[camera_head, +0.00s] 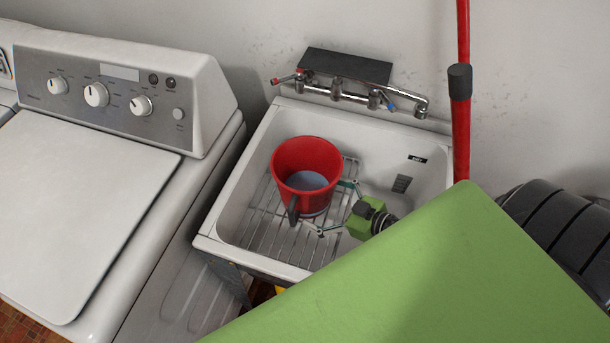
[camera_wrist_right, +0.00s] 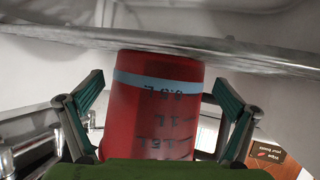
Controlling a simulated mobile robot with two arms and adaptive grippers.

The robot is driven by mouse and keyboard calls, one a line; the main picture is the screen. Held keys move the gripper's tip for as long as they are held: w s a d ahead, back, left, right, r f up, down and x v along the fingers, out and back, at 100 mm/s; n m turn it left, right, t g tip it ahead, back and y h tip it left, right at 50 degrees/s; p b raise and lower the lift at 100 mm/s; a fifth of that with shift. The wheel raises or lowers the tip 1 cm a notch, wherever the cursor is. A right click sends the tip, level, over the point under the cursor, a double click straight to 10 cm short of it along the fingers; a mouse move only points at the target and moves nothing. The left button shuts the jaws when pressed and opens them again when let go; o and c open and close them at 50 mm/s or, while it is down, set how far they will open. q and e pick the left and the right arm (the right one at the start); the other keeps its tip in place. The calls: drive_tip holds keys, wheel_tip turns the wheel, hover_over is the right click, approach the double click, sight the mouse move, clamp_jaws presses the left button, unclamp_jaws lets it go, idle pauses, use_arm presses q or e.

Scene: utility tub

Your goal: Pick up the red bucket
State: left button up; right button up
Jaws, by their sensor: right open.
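My right gripper (camera_head: 336,208) is open at the bucket's lower right side, one finger toward the back and one toward the front. In the right wrist view the red bucket (camera_wrist_right: 150,115), with dark volume marks and a pale blue band, shows between the two spread fingers. Both fingers look apart from it, though contact is hard to judge. My left gripper is not in view.
The white tub (camera_head: 233,252) has a metal rack (camera_head: 262,232) on its floor. A faucet (camera_head: 345,95) runs along the back wall. A washing machine (camera_head: 80,200) stands close on the left. A red pole (camera_head: 461,125) rises at the right rear. My green arm covers the lower right.

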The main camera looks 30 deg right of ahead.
drive_tip(key=x, duration=0.2)
drive_tip(key=shift+w, duration=0.3)
drive_tip(key=shift+w+a+f, duration=0.15)
drive_tip(key=shift+w, duration=0.05)
drive_tip(key=c, duration=1.4)
drive_tip(key=shift+w, duration=0.1)
drive_tip(key=shift+c, duration=1.1)
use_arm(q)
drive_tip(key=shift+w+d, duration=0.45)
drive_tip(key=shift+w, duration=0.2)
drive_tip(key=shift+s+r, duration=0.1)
use_arm(e)
drive_tip(key=shift+r, duration=0.3)
